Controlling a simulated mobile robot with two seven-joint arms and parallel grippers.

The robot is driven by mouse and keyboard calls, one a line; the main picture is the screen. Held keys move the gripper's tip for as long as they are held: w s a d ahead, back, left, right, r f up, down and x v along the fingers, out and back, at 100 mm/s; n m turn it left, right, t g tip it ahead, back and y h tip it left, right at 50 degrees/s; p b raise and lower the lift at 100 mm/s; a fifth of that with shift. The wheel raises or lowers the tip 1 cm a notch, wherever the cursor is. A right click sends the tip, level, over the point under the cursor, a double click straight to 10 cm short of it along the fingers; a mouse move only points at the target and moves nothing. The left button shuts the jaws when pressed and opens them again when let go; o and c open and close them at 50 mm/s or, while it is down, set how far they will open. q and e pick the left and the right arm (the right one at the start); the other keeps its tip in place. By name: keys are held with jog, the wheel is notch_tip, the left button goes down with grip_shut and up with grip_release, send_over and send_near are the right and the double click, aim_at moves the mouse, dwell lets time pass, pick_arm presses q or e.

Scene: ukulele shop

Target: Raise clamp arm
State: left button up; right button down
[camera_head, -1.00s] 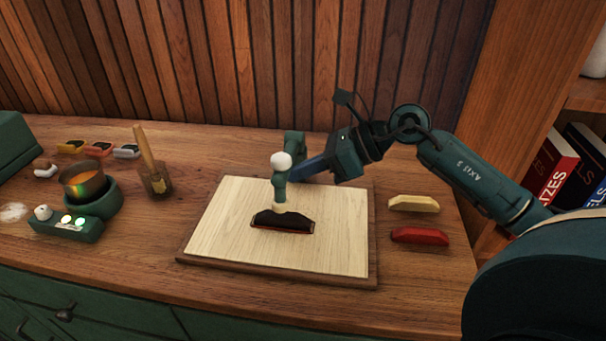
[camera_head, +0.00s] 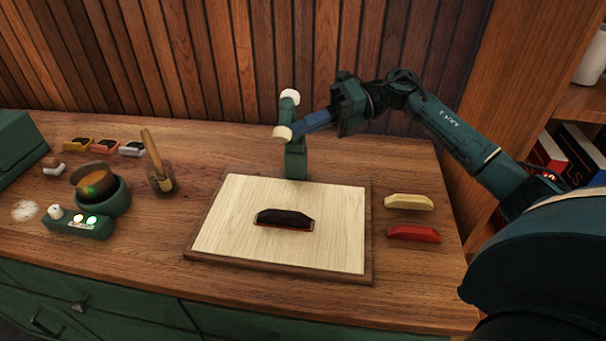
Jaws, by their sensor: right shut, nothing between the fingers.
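The green clamp (camera_head: 296,163) stands at the back edge of the pale work board (camera_head: 330,205). Its arm is raised, with a white ball knob (camera_head: 289,97) at the top and a cream pad (camera_head: 283,133) facing forward, clear of the board. My right gripper (camera_head: 306,124) is shut with nothing between its fingers. Its tips are right by the raised clamp arm; I cannot tell whether they touch. A dark bridge-shaped piece with a red lower edge (camera_head: 285,218) lies on the board, uncovered. My left gripper is not in view.
A cream block (camera_head: 409,201) and a red block (camera_head: 414,233) lie right of the board. A plank wall (camera_head: 230,60) stands behind.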

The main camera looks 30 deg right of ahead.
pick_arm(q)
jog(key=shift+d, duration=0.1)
pick_arm(e)
jog(key=w+d+m+y, duration=0.1)
jog(key=w+r+m+y, duration=0.1)
jog(key=m, duration=0.1)
jog(key=w+d+m, duration=0.1)
jog(key=shift+w+d+r+y, duration=0.2)
jog(key=shift+d+r+y, duration=0.1)
jog(key=shift+y, duration=0.1)
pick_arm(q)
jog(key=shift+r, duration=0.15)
pick_arm(e)
jog(key=shift+m, duration=0.3)
pick_arm(q)
jog(key=shift+b, duration=0.3)
pick_arm(e)
jog(key=shift+d, duration=0.1)
pick_arm(q)
jog(key=b, duration=0.1)
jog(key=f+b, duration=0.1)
jog(key=b, duration=0.1)
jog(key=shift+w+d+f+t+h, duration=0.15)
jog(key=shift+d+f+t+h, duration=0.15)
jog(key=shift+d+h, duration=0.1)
pick_arm(e)
jog(key=s+d, duration=0.1)
jog(key=d, duration=1.1)
jog(key=shift+s+f, duration=0.15)
